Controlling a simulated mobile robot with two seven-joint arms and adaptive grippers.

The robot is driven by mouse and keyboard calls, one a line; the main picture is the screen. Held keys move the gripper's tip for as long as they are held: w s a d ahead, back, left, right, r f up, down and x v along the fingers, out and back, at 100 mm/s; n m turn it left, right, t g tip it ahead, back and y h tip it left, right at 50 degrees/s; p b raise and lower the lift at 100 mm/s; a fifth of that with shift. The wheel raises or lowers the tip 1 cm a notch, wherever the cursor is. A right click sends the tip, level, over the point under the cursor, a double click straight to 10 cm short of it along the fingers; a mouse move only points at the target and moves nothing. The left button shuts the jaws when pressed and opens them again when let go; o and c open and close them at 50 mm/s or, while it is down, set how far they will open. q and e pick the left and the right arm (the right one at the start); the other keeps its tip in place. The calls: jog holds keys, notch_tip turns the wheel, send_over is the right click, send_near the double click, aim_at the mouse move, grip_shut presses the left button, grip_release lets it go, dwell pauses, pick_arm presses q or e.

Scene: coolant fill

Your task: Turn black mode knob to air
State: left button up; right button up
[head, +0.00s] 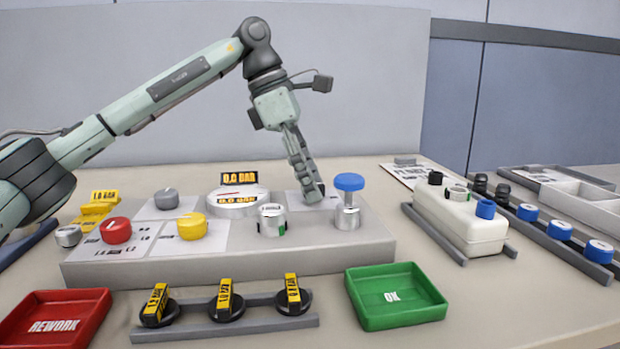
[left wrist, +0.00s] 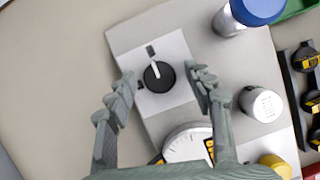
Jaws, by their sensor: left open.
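The black mode knob (left wrist: 159,76) sits on a pale square plate (left wrist: 178,51) in the left wrist view. Its white pointer line is turned toward a small dark label at the top of that view; the label's text is too small to read. A second dark mark lies at the knob's left. My left gripper (left wrist: 162,73) is open, with one finger on each side of the knob and visible gaps between. In the head view my left gripper (head: 313,192) reaches down over the plate (head: 298,200) and hides the knob. My right gripper is not in view.
A blue-topped post (head: 348,184) stands close right of my left gripper. A round gauge (head: 238,202) and a white-capped fitting (head: 271,219) are nearby. Red (head: 116,231) and yellow (head: 192,227) knobs sit further left. A green OK tray (head: 396,315) lies in front.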

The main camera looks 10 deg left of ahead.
pick_arm(q)
jog(key=shift+c, duration=0.4)
jog(key=c, duration=1.1)
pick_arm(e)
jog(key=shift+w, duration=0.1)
